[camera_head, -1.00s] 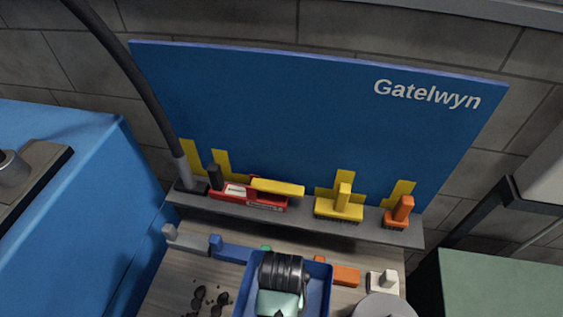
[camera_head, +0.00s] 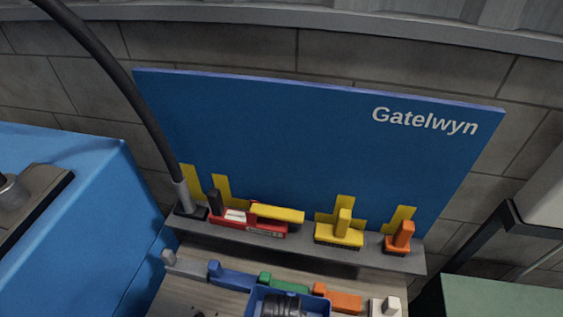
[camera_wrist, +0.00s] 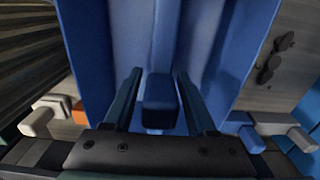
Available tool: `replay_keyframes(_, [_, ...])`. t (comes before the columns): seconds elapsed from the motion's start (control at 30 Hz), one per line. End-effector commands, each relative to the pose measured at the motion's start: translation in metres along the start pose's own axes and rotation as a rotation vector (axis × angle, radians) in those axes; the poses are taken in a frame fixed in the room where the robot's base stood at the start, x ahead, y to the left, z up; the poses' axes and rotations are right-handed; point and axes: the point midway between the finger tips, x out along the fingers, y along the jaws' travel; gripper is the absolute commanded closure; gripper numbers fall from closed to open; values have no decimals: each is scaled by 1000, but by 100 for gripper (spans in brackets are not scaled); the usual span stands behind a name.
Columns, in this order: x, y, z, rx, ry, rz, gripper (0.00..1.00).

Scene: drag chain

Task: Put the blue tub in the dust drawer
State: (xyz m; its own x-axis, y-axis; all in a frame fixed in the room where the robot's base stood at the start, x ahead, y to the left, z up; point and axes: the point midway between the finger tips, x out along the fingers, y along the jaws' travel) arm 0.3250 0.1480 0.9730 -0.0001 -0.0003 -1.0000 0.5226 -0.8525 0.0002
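The blue tub (camera_head: 253,303) shows at the bottom middle of the head view, cut off by the frame edge, with a dark part of my arm over it. In the wrist view its blue walls (camera_wrist: 85,40) fill the middle. My gripper (camera_wrist: 160,76) has a finger close on each side of a blue upright grip (camera_wrist: 160,108) at the tub, and appears shut on it. The tub's underside is hidden. I cannot tell which thing is the dust drawer.
A row of knobbed blocks, grey (camera_head: 188,267), blue (camera_head: 232,277), green (camera_head: 285,283), orange (camera_head: 343,300) and white (camera_head: 384,306), lies behind the tub. A grey shelf (camera_head: 300,246) with brushes fronts the blue Gatelwyn board (camera_head: 310,150). A blue cabinet (camera_head: 70,220) stands left.

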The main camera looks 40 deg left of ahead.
Motion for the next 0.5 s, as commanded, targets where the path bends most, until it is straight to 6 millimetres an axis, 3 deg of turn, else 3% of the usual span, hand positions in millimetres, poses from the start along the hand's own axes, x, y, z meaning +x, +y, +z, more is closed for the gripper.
replay_keyframes(0.33, [-1, 0, 0, -1, 1, 0, 33])
replay_keyframes(0.5, [-14, 0, -1, 0, 4, -1, 33])
